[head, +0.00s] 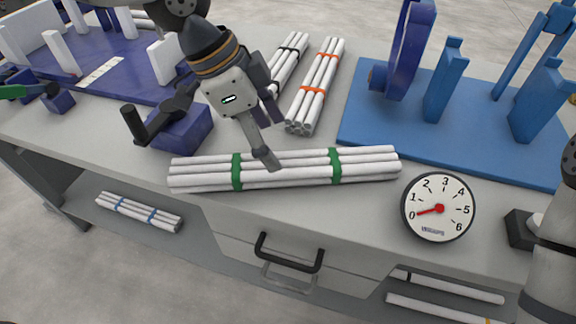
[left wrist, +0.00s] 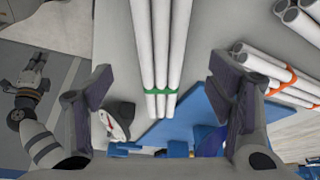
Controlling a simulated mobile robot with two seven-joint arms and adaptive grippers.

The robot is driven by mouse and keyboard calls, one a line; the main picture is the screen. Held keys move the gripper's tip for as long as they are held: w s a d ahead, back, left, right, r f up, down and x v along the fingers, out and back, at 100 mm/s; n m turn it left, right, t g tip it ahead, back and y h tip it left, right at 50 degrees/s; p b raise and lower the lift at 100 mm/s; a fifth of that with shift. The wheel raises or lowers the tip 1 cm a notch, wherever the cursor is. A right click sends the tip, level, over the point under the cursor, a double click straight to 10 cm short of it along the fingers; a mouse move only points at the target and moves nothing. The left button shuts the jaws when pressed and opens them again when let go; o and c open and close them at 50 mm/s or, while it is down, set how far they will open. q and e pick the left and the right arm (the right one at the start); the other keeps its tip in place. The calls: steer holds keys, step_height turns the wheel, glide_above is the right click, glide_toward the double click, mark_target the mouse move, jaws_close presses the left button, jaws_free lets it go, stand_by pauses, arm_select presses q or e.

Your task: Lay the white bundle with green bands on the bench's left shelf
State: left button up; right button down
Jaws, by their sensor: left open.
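The white bundle with green bands (head: 290,171) lies lengthwise along the front of the bench top (head: 330,215). My left gripper (head: 268,134) is open just above and behind the bundle's middle, with one finger in front of its pipes in the head view. In the left wrist view the bundle (left wrist: 162,45) runs between the two spread fingers, apart from both. The bench's left shelf (head: 85,212), low under the top, holds a white bundle with blue bands (head: 138,211). An arm at the left of the left wrist view appears to end in my right gripper (left wrist: 36,68), too small to read.
Orange-banded (head: 315,88) and black-banded (head: 288,65) bundles lie behind. A blue fixture (head: 450,120) stands right, a purple one (head: 90,75) left. A dial gauge (head: 437,207) sits near the bundle's right end. A drawer handle (head: 288,255) juts out below. Pipes (head: 450,288) lie on the right shelf.

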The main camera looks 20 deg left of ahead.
mark_target(285, 161)
arm_select(q)
steer(key=x, duration=0.7)
steer(key=shift+a+f+b, duration=0.1)
steer(key=shift+b, duration=0.3)
steer(key=shift+f, duration=0.1)
arm_select(e)
steer(key=shift+s+f+g, duration=0.3)
steer(key=shift+s+f, duration=0.35)
steer(key=shift+s, duration=0.05)
